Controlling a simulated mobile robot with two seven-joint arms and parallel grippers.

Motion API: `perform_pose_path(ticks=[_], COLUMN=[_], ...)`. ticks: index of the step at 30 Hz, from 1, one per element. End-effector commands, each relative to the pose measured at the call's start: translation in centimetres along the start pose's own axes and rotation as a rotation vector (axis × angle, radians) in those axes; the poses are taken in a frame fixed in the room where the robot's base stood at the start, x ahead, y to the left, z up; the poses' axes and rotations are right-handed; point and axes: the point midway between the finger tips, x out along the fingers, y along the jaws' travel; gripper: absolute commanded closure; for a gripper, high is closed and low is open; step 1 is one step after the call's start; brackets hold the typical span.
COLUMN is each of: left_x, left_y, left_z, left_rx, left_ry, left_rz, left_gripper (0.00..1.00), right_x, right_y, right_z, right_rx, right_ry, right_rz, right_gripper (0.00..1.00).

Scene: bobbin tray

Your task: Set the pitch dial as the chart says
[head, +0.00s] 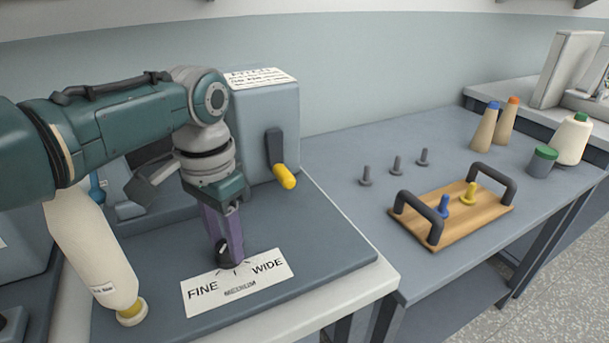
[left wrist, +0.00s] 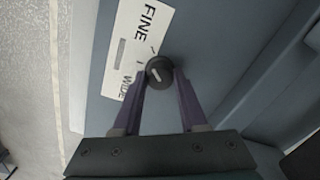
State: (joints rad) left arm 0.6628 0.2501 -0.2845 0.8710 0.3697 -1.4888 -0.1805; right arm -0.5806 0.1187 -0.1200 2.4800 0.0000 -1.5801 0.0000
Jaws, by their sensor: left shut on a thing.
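The pitch dial is a dark round knob (left wrist: 159,71) with a pale line on it, seen in the left wrist view. The line lies slanted, and I cannot tell for sure which mark it points to. A white scale card (head: 237,288) reading FINE and WIDE, with short tick marks, lies beside the knob. My left gripper (head: 226,254) points down with its purple fingers on either side of the knob, shut on it. The chart (head: 259,77) is a white printed sheet on top of the grey machine housing (head: 262,115); its small print is unreadable here. My right gripper is not in view.
A black lever with a yellow handle (head: 284,177) sticks out from the housing. A pale tapering thing with a yellow end (head: 131,312) is at the left.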

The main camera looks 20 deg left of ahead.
Motion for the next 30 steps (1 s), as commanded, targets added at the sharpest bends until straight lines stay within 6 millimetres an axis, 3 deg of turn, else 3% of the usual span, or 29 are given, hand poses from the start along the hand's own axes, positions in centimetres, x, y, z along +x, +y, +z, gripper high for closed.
perform_pose_path(ticks=[12,30], left_x=[-0.2,-0.1], left_y=[0.1,0.0], left_z=[0.0,0.0], left_rx=[-0.383,-0.953], left_ry=[-0.001,0.000], left_rz=[0.002,0.001], left_gripper=[1.00,1.00], right_x=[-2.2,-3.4], right_y=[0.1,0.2], right_z=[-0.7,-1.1], right_rx=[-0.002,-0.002], right_ry=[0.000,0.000], right_rz=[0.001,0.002], right_gripper=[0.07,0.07])
